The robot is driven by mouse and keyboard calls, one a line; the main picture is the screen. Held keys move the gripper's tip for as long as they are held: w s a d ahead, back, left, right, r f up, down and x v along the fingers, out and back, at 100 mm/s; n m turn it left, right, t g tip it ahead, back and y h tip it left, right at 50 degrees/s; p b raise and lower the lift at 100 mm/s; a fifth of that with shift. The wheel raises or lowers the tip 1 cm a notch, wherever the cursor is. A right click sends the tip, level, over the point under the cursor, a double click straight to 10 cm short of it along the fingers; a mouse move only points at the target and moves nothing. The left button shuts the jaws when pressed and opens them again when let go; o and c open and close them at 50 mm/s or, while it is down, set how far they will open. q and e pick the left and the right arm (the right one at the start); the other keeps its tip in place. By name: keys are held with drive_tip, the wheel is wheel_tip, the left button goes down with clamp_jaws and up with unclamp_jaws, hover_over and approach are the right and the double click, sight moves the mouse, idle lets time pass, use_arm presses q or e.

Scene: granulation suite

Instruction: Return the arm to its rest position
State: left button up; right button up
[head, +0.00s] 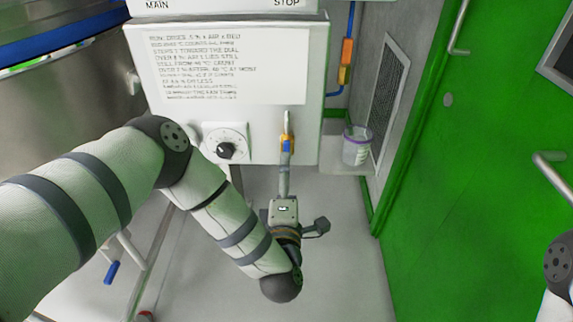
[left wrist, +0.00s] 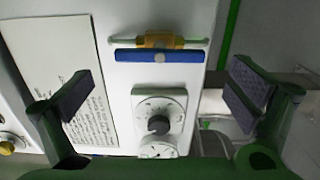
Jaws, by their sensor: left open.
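My left arm (head: 120,175) reaches in from the left in the head view, bends at a dark elbow joint and runs down to the lower middle. Its wrist end (head: 283,212) sits in front of and below a white control panel (head: 160,125). In the left wrist view my left gripper (left wrist: 160,95) is open, its two dark fingers wide apart with nothing between the tips. The panel's dial (left wrist: 158,124) with a black knob shows beyond the fingers, and also in the head view (head: 226,148). My right gripper is out of view.
A printed sheet (head: 228,68) is on the panel. A yellow and blue fitting (head: 287,145) on a rod is right of the dial. A green door (head: 470,200) stands right. Grey floor (head: 345,270) is clear there.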

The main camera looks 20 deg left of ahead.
use_arm(q)
drive_tip(key=shift+s+d, duration=0.1)
drive_tip(key=shift+s, duration=0.35)
drive_tip(key=s+d+f+m+g+h+p, duration=0.2)
drive_tip(key=s+d+f+m+g+h, duration=0.3)
drive_tip(key=s+f+m, duration=0.4)
drive_tip(key=s+a+f+m+g+h+p, duration=0.1)
drive_tip(key=s+a+f+m+g, duration=0.15)
drive_tip(key=s, duration=0.45)
drive_tip(key=s+a+f+m+g+h, duration=0.15)
drive_tip(key=s+m+g, duration=0.25)
drive_tip(key=s, duration=0.4)
drive_tip(key=s+a+r+m+g+y, duration=0.1)
drive_tip(key=s+a+g, duration=0.3)
drive_tip(key=s, duration=0.7)
drive_tip(key=s+a+r+m+g+y+p, duration=0.1)
drive_tip(key=s+a+m+g, duration=0.3)
drive_tip(key=s, duration=0.6)
drive_tip(key=shift+s+a+r, duration=0.2)
drive_tip(key=shift+s, duration=0.15)
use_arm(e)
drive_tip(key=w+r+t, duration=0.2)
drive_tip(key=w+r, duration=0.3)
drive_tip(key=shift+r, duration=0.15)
